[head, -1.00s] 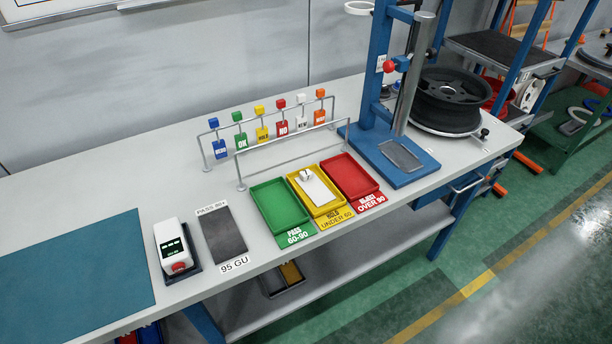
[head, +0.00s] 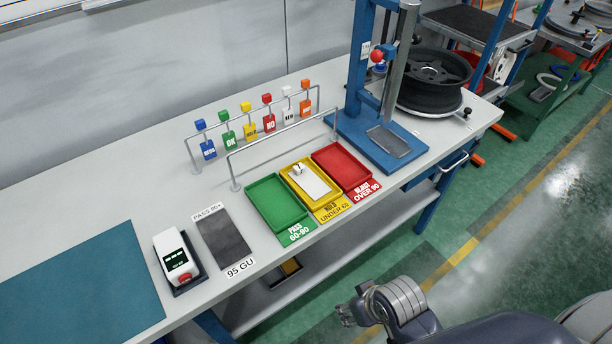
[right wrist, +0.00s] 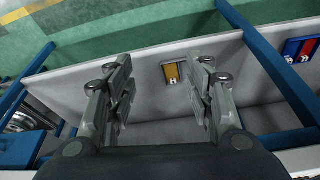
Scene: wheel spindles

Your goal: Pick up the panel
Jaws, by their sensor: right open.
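A white panel (head: 311,182) with a small light knob or clip at its back end lies in the yellow tray (head: 325,203), marked under 60. A dark grey flat panel (head: 224,237) lies on the bench beside the "95 GU" label. I cannot tell which one the task means. My right gripper (head: 345,313) is in front of the bench at the lower right, apart from both panels. In the right wrist view my right gripper (right wrist: 163,95) is open and empty, with the lower shelf beyond its fingers. My left gripper is not in view.
A green tray (head: 261,186) and a red tray (head: 361,190) flank the yellow one. A metal rail (head: 275,143) stands behind them. A blue press stand (head: 408,163) is to the right, a white meter (head: 172,250) to the left. The aisle floor in front is clear.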

